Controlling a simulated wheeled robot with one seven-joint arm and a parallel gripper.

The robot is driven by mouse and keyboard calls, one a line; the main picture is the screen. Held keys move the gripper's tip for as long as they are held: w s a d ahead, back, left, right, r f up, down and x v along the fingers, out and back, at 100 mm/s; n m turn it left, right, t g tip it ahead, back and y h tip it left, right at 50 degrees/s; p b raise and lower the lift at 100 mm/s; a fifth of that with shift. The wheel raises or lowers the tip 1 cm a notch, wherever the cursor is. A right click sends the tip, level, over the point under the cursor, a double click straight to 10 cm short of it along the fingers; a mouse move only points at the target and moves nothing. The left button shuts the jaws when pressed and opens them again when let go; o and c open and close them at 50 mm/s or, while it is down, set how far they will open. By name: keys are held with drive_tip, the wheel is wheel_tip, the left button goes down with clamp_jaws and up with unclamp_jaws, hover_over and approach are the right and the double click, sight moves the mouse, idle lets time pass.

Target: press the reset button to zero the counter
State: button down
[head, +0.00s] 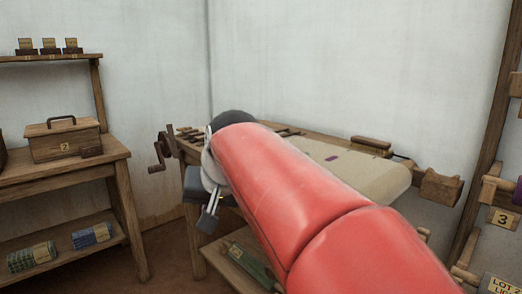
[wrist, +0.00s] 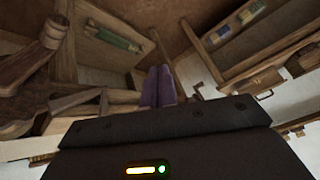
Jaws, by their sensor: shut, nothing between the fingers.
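My gripper (head: 207,224) hangs at the near left end of the loom, pointing down, with its fingers together. In the wrist view its two purplish-grey fingers (wrist: 158,88) stand side by side beyond the dark gripper body, with nothing visible between them. I cannot make out the counter or its reset button in either view. My red arm covers the middle of the loom in the head view. The wooden loom (head: 372,144) carries a pale cloth (head: 378,178) with a small purple mark. A wooden crank (head: 158,155) sticks out at its left end.
A side table on the left holds a wooden box (head: 62,140) with a handle. Folded green cloth (head: 32,256) and blue cloth (head: 92,235) lie on its lower shelf. A wall rack (head: 478,190) with pegs stands at the right. Some floor (head: 168,258) is clear between table and loom.

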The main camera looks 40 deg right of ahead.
drive_tip(key=w+d+r+m+t+h+p, duration=0.1)
drive_tip(key=w+d+r+m, duration=0.2)
drive_tip(key=d, duration=0.9)
drive_tip(key=w+d+r+m+h+p, duration=0.1)
drive_tip(key=w+d+r+m, duration=0.3)
drive_tip(key=w+d+r, duration=0.6)
drive_tip(key=d+r, duration=0.2)
drive_tip(key=d, duration=0.1)
drive_tip(key=shift+d+m+t+h, duration=0.25)
drive_tip(key=shift+m+t+h, duration=0.05)
drive_tip(key=shift+t+h, duration=0.1)
drive_tip(key=shift+f+b, duration=2.5)
drive_tip(key=shift+f, duration=1.85)
drive_tip(key=shift+f, duration=0.4)
